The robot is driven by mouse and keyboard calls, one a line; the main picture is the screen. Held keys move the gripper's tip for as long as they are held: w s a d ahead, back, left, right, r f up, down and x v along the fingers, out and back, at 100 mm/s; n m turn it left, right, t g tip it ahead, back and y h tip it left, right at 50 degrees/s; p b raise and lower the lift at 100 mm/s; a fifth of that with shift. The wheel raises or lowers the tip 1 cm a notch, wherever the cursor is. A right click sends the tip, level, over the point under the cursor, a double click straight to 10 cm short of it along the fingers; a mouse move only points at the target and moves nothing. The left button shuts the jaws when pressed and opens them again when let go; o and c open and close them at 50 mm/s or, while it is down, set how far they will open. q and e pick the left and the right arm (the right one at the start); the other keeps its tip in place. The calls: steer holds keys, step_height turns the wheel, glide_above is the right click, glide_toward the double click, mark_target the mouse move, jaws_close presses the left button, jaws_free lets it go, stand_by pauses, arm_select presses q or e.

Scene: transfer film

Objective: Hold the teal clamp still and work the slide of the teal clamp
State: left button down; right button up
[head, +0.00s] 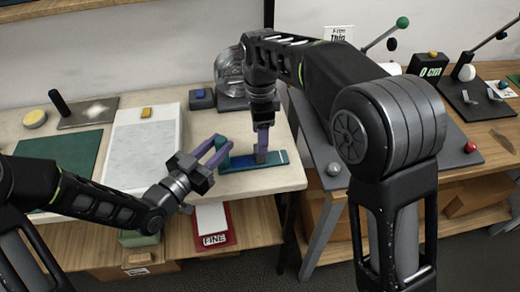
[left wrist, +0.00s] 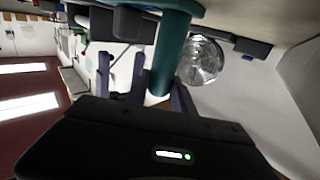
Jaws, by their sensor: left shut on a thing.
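The teal clamp (head: 238,165) lies near the front right of the pale worktop, with a blue strip along its base and an upright teal post at its left end. My left gripper (head: 219,148) has its purple fingers shut on this post. In the left wrist view the teal post (left wrist: 172,50) stands between both fingers. My right gripper (head: 262,150) points straight down over the base, its fingertips at a small grey block that looks like the slide. The fingers overlap in this view, so I cannot tell whether they grip it.
A white tray (head: 143,150) lies left of the clamp. A clear round container (head: 232,85) and a dark block with a blue button (head: 201,98) stand behind. A red "FINE" card (head: 214,238) lies on the lower shelf.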

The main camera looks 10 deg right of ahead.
step_height(320, 180, down, 6)
steer(key=shift+f, duration=0.25)
steer(key=shift+c, duration=0.2)
jaws_close()
stand_by(0.4)
stand_by(0.8)
